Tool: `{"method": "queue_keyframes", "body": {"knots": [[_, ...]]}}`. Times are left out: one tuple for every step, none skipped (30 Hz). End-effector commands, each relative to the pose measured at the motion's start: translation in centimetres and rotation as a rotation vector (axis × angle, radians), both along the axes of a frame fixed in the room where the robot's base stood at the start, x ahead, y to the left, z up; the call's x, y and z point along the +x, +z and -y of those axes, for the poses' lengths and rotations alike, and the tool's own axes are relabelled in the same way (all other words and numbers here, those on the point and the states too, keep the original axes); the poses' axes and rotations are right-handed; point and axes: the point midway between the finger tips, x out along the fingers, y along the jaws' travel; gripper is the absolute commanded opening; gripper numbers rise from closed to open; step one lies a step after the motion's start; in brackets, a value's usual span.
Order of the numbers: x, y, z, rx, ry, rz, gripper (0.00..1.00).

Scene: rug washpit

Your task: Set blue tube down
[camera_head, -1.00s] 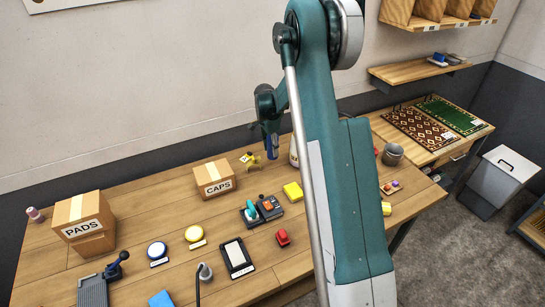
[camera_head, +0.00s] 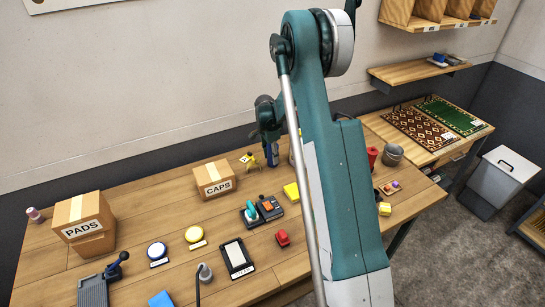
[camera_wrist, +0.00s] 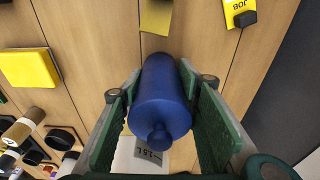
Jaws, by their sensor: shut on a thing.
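The blue tube (camera_wrist: 162,95) is between the two green fingers of my gripper (camera_wrist: 160,110) in the wrist view, with a rounded knob at its near end. The fingers are shut on its sides. In the head view the blue tube (camera_head: 271,155) hangs upright under my gripper (camera_head: 269,140), near the back of the bench, to the right of the CAPS box.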

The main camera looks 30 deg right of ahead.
Motion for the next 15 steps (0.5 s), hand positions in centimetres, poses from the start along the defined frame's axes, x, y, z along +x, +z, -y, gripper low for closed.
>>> {"method": "queue_keyframes", "body": {"knots": [[-0.01, -0.01, 0.0, 0.0, 0.0, 0.0, 0.14], [0.0, 0.0, 0.0, 0.0, 0.0, 0.0, 0.14], [0.0, 0.01, 0.0, 0.0, 0.0, 0.0, 0.14], [-0.01, 0.01, 0.0, 0.0, 0.0, 0.0, 0.14], [0.0, 0.01, 0.0, 0.0, 0.0, 0.0, 0.14], [0.0, 0.01, 0.0, 0.0, 0.0, 0.0, 0.14], [0.0, 0.01, 0.01, 0.0, 0.0, 0.0, 0.14], [0.0, -0.01, 0.0, 0.0, 0.0, 0.0, 0.14], [0.0, -0.08, 0.0, 0.0, 0.0, 0.0, 0.14], [0.0, -0.15, 0.0, 0.0, 0.0, 0.0, 0.14], [0.0, -0.23, 0.0, 0.0, 0.0, 0.0, 0.14], [0.0, -0.33, 0.0, 0.0, 0.0, 0.0, 0.14], [0.0, -0.4, 0.01, 0.0, 0.0, 0.0, 0.14], [0.0, -0.34, 0.0, 0.0, 0.0, 0.0, 0.36], [0.0, -0.3, 0.01, 0.0, 0.0, 0.0, 0.42]]}}
